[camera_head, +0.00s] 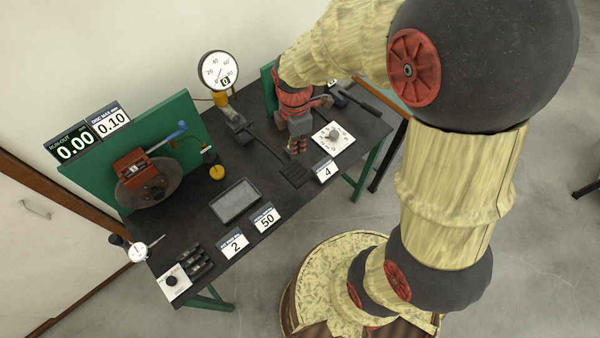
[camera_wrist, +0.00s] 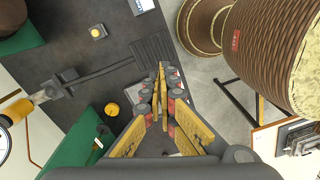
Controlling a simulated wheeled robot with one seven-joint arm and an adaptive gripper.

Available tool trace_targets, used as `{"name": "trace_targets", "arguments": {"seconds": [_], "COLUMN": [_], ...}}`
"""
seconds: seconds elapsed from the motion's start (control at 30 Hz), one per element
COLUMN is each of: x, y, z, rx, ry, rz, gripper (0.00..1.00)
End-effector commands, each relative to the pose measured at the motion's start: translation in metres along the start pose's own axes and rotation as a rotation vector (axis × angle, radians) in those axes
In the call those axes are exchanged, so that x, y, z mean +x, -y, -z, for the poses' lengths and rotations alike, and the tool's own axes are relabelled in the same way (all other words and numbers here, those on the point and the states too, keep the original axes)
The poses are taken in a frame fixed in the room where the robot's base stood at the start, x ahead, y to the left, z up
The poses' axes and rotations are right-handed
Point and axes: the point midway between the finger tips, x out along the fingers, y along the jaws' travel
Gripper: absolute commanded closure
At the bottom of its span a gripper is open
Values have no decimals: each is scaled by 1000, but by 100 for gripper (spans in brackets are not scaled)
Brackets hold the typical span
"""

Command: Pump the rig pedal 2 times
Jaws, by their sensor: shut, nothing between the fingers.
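The rig pedal's black ribbed pad (camera_head: 295,174) is near the bench's front edge, at the end of a thin lever running back to a dark cylinder block (camera_head: 238,128). In the wrist view the pad (camera_wrist: 152,47) lies just beyond my fingertips, with its lever going left. A round white gauge (camera_head: 218,71) stands behind the block, with a "0" plate on it. My gripper (camera_head: 296,151) points down just behind the pad; in the wrist view its fingertips (camera_wrist: 161,70) are together and empty, by the pad's edge. I cannot tell whether they touch it.
A white dial card (camera_head: 333,138) and a "4" sign (camera_head: 326,171) stand right of the pedal. A grey tray (camera_head: 235,201) and "2" and "50" signs are left. A green panel with a brake disc (camera_head: 150,186) stands at the far left.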

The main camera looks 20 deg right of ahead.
Motion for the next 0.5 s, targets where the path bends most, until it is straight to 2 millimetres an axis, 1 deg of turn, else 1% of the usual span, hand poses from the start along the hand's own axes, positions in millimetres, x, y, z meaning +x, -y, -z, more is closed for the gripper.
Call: {"name": "trace_targets", "arguments": {"seconds": [0.1,0.2,0.33,0.5], "x": [-2,-2,-2,-2], "y": [-6,-7,-7,-7], "z": [0,0,0,0], "rx": [-157,-252,-319,-338], "ry": [1,2,3,3], "rz": [-16,-21,-23,-23], "gripper": [100,100,100,100]}}
